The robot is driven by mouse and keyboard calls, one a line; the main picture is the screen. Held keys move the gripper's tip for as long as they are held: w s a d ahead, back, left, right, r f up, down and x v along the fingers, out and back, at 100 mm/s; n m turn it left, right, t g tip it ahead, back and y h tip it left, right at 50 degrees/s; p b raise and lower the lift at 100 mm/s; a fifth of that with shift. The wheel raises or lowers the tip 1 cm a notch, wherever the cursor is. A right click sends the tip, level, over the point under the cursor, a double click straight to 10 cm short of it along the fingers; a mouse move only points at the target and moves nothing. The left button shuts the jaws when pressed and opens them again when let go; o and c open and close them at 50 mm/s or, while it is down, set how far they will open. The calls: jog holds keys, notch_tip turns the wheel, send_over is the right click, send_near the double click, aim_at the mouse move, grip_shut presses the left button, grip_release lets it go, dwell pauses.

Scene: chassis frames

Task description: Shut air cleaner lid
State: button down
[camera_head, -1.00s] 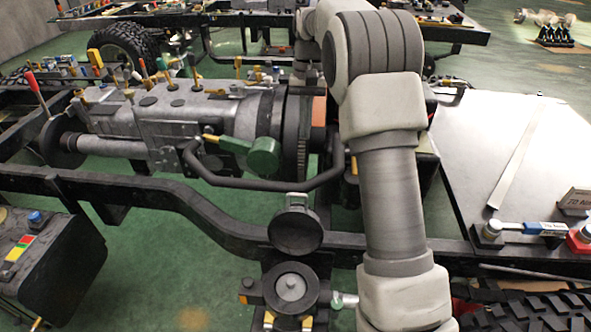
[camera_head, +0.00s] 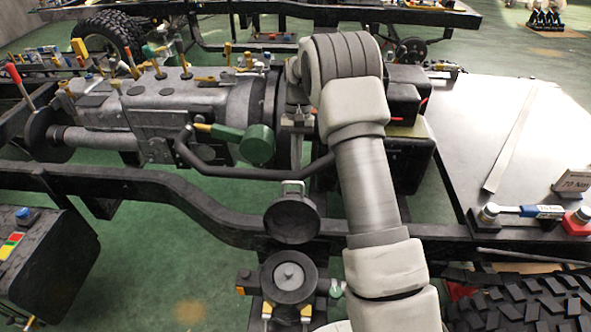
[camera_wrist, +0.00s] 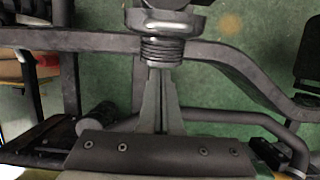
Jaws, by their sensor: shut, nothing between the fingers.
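The air cleaner (camera_head: 289,278) is a round black canister with a pale centre knob, standing at the lower middle of the head view. Its round dark lid (camera_head: 292,222) stands open and upright behind the canister, with a pale metal latch at its top edge. My gripper (camera_head: 296,165) is shut and empty, pointing down just behind and above the lid. In the wrist view the closed fingertips (camera_wrist: 158,72) lie close to a ribbed black part with a silver metal piece (camera_wrist: 165,22). I cannot tell whether they touch it.
A dark chassis rail (camera_head: 150,188) runs behind the air cleaner. A bent black pipe (camera_head: 255,174) passes close to my gripper, with the grey gearbox (camera_head: 170,105) to the left. A black battery-like box (camera_head: 65,265) is at lower left and a tyre (camera_head: 525,300) at lower right.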

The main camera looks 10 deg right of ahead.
jog(key=shift+s+a+r, duration=0.1)
jog(key=shift+s+a, duration=0.1)
jog(key=shift+s, duration=0.4)
jog(key=shift+s+a+r, duration=0.1)
jog(key=shift+s+a, duration=0.1)
jog(key=shift+s, duration=0.45)
jog(key=shift+s+a+r, duration=0.1)
jog(key=shift+s+a, duration=0.1)
jog(key=shift+s, duration=0.4)
jog(key=shift+s, duration=0.1)
